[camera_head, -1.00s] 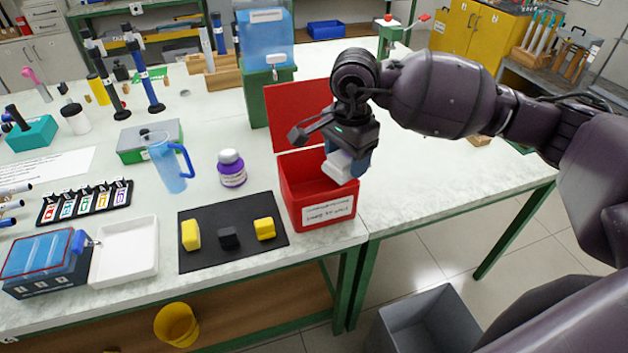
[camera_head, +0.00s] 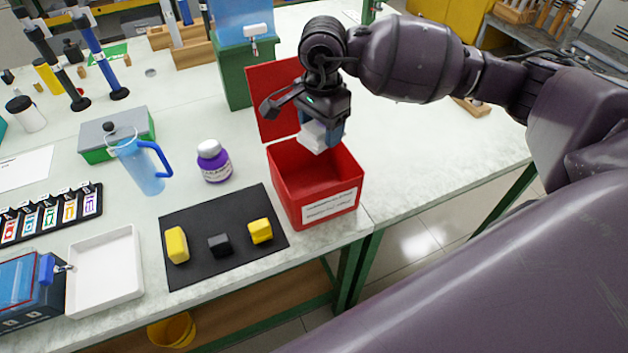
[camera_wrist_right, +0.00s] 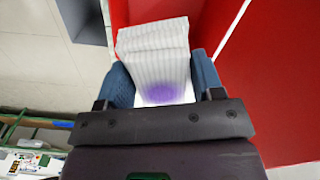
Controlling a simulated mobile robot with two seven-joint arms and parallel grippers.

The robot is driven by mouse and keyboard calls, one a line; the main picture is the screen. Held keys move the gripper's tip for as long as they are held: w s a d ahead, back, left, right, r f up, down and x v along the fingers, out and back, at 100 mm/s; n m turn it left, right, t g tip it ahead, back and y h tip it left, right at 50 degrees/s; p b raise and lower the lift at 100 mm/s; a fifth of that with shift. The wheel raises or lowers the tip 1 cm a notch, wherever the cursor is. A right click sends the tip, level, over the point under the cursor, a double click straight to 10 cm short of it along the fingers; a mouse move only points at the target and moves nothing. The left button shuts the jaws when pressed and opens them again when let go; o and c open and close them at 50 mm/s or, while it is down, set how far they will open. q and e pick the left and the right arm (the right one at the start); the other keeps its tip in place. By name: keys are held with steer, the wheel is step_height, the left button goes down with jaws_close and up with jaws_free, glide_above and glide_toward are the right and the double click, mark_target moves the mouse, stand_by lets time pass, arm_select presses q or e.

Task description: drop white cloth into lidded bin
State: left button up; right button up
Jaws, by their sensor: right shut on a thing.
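The white cloth (camera_head: 313,137) is a folded, ribbed pad. In the right wrist view the cloth (camera_wrist_right: 157,55) shows a purple stain near the jaws. My right gripper (camera_head: 322,131) is shut on it, with a blue finger on each side, and holds it over the back part of the red bin's opening. The red bin (camera_head: 287,203) stands at the table's front edge with its red lid (camera_head: 272,98) raised open at the back. A white label is on its front. The bin's inside looks empty where I can see it. My left gripper is out of view.
A black mat (camera_head: 205,265) with two yellow blocks and a black block lies left of the bin. A purple-labelled bottle (camera_head: 214,161), a blue jug (camera_head: 139,167) and a white tray (camera_head: 105,270) stand further left. The tabletop right of the bin is mostly clear.

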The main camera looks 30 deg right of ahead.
step_height(320, 180, down, 3)
steer(key=shift+r+b, duration=0.1)
steer(key=shift+b, duration=0.3)
steer(key=o, duration=1)
